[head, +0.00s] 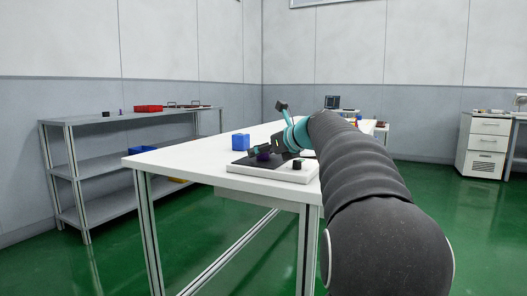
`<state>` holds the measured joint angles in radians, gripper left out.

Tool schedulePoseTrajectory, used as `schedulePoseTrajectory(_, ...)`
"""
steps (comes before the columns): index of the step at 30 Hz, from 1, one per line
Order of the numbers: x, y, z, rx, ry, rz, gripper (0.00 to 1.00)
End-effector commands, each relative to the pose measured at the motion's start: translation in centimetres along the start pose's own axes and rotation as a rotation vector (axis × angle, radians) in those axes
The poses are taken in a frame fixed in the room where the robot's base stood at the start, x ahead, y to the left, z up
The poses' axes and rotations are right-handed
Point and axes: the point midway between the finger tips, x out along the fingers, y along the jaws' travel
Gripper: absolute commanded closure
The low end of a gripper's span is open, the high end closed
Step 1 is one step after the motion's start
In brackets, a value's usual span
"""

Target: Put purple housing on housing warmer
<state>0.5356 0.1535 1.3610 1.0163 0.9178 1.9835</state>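A small dark purple housing (263,155) shows low at my gripper, over the dark top of a white, flat device that looks like the housing warmer (262,173). The warmer lies near the table's front edge. My gripper (268,150) is right at the housing, tilted down from the arm. The housing is tiny and dark here, so I cannot tell whether it touches the plate or whether the fingers are closed on it.
A blue box (240,141) stands behind the warmer on the white table (180,158). A small dark block (297,163) sits at the warmer's right end. The table's left part is clear. A grey shelf (85,122) with a red bin (148,108) stands at the left.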

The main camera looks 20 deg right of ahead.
Motion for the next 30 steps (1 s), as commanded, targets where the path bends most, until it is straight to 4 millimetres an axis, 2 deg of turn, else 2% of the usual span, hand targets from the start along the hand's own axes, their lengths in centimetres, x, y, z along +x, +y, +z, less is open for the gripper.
schedulePoseTrajectory(8, -0.1, 0.0, 0.1, -0.001, 0.000, 0.000, 0.36)
schedulePoseTrajectory(11, -0.7, 0.0, 0.3, -0.001, 0.000, -0.002, 0.36)
schedulePoseTrajectory(14, -2.0, -0.1, 0.3, 0.000, -0.001, -0.003, 0.36)
schedulePoseTrajectory(24, -8.7, -0.1, 0.3, 0.000, -0.001, -0.004, 0.36)
schedulePoseTrajectory(30, -11.2, 0.0, 0.3, 0.000, -0.001, -0.002, 0.36)
